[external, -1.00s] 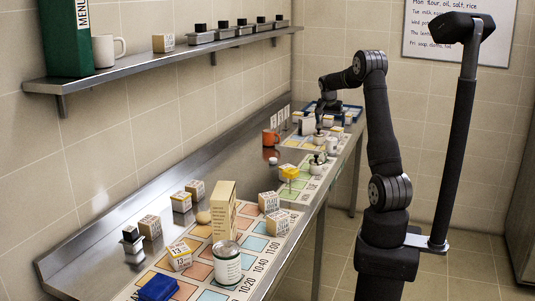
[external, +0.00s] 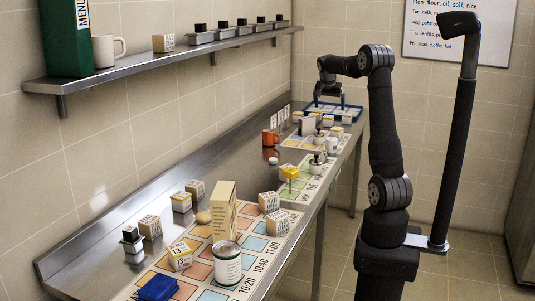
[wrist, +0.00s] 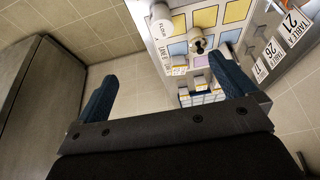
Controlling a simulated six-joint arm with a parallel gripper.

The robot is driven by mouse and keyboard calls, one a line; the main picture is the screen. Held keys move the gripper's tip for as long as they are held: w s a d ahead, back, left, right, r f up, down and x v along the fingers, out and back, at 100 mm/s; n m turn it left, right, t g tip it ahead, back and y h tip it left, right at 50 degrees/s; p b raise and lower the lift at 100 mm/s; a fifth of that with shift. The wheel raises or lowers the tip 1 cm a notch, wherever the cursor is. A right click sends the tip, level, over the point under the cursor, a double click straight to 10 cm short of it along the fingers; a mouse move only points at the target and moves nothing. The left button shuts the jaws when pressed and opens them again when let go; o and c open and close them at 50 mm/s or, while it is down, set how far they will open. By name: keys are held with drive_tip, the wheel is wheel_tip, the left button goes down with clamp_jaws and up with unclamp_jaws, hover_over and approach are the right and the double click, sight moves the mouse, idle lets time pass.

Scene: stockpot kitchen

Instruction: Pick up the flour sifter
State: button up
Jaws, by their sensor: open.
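A white cylinder (wrist: 160,24) with dark lettering that seems to read "FLOUR" is near the top of the wrist view, and I take it for the flour sifter. It looks like the white canister (external: 331,145) near the front edge of the counter in the external view. My gripper (external: 328,104) is raised above the far part of the counter, fingers apart and empty. In the wrist view my gripper (wrist: 168,88) shows two wide-set dark blue fingers with nothing between them.
A pale, black-topped item (wrist: 198,43) stands close to the cylinder. A blue tray (external: 350,107) lies at the far end, an orange mug (external: 270,138) on the left. Small boxes and number cards (wrist: 275,48) crowd nearby. The floor (external: 345,235) lies beyond the front edge.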

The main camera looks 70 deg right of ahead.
idle(0.3)
drive_tip(key=c, duration=0.5)
drive_tip(key=n+t, duration=0.1)
drive_tip(key=n, duration=0.1)
approach(331, 145)
drive_tip(key=shift+n, duration=0.3)
drive_tip(key=d+f, duration=0.4)
drive_tip(key=f, duration=0.1)
drive_tip(key=shift+w+d, duration=0.1)
drive_tip(key=shift+d, duration=0.25)
drive_tip(key=shift+w+x, duration=0.15)
drive_tip(key=shift+x, duration=1.25)
drive_tip(key=shift+w+x, duration=0.2)
drive_tip(key=shift+x, duration=1.25)
